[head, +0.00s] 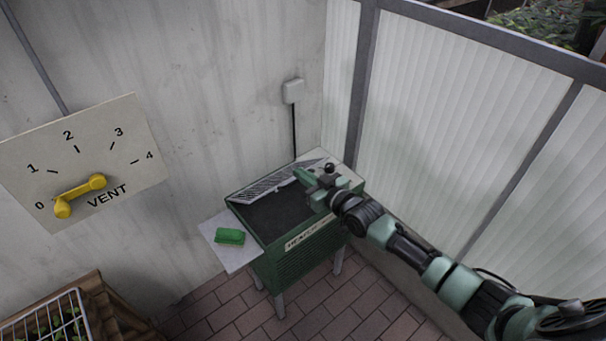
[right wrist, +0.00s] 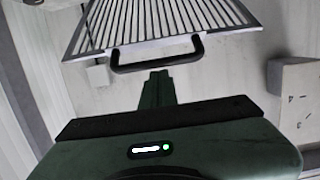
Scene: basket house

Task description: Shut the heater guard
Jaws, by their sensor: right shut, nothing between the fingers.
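The heater (head: 300,255) is a green box on legs with a dark open top, in the corner. Its guard (head: 270,187), a pale slatted grille, stands raised and tilted at the back edge of the box. In the right wrist view the guard (right wrist: 165,22) fills the top, with a black bar handle (right wrist: 157,66) along its near edge. My right gripper (head: 303,174) is over the heater's right part, close to the guard. Its fingers (right wrist: 157,76) are shut and empty, just below the handle in the picture; I cannot tell whether they touch it. My left gripper is not in view.
A green sponge-like block (head: 230,237) lies on the white side shelf (head: 237,259) left of the heater. A vent dial panel (head: 120,165) with a yellow handle (head: 80,196) is on the left wall. A wire basket (head: 45,322) stands lower left. Ribbed panels close the right side.

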